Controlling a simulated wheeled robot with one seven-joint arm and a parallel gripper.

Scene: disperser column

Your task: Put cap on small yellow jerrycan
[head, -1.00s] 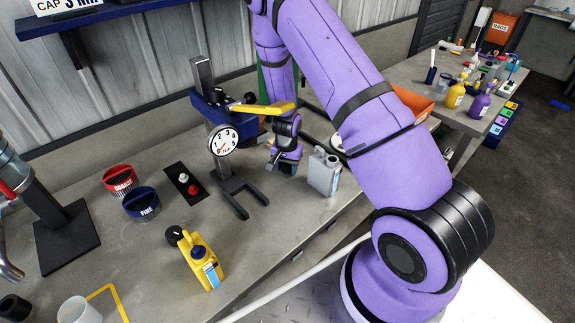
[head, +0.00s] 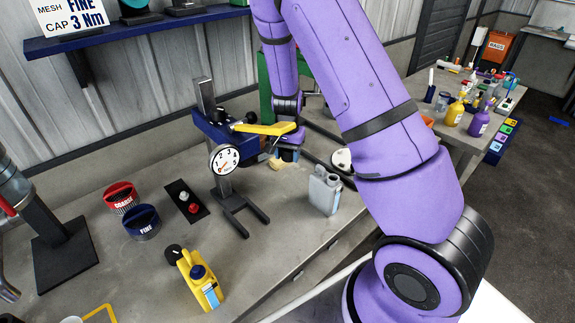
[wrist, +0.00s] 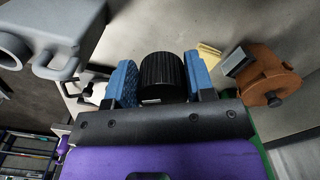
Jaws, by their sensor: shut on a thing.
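The small yellow jerrycan (head: 205,289) stands near the bench's front edge in the head view. A dark blue round top (head: 198,271) shows on it, and a black round piece (head: 174,254) sits right beside it; I cannot tell if that piece is attached. In the wrist view, my gripper (wrist: 163,68) is shut on a black ribbed cap (wrist: 163,82), held between its two blue pads. In the head view, my gripper is mostly hidden behind a yellow lever, to the right of the jerrycan and farther back; the cap does not show there.
A grey jerrycan (head: 323,193) stands front right of my gripper. A press with a dial gauge (head: 224,159) and forked base stands between my gripper and the yellow jerrycan.

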